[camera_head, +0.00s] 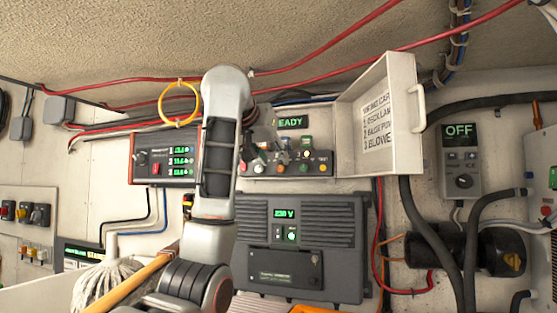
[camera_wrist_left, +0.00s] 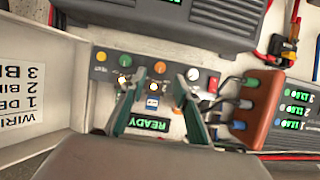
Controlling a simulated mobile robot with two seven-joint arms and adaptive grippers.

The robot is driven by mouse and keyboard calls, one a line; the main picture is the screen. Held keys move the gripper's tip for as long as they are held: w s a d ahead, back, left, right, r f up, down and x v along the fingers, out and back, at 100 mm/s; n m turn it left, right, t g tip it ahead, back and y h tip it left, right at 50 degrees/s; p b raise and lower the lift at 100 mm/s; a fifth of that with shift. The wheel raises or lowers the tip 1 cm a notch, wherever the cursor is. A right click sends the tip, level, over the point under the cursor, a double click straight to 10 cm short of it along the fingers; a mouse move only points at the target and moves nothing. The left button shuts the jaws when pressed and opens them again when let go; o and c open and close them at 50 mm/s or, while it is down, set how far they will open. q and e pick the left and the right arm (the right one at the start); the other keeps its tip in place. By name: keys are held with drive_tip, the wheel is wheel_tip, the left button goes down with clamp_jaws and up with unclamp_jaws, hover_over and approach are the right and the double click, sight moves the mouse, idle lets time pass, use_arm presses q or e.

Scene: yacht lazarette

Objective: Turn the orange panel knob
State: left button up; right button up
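The orange knob (camera_wrist_left: 160,67) is a round control on the grey control panel (camera_head: 315,170), between a green one and a white one. It also shows small in the head view (camera_head: 281,168). My left gripper (camera_wrist_left: 155,85) is open and empty in front of the panel. My right gripper is not in view.
The panel's open white lid (camera_head: 350,140) stands to its right in the head view. A red three-display unit (camera_head: 148,169) is on the left, and a dark 230 V unit (camera_head: 335,235) sits below. A yellow ring (camera_head: 163,103) hangs beside my left arm.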

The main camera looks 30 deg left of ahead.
sight(280, 166)
use_arm(q)
drive_tip(key=p+x, duration=0.1)
drive_tip(key=x, duration=0.2)
drive_tip(key=shift+w+a+f, duration=0.1)
drive_tip(key=shift+w, duration=0.2)
drive_tip(key=shift+w+f, duration=0.2)
drive_tip(key=shift+w, duration=0.15)
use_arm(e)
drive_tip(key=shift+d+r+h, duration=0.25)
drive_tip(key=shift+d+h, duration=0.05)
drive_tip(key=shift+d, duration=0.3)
use_arm(q)
clamp_jaws()
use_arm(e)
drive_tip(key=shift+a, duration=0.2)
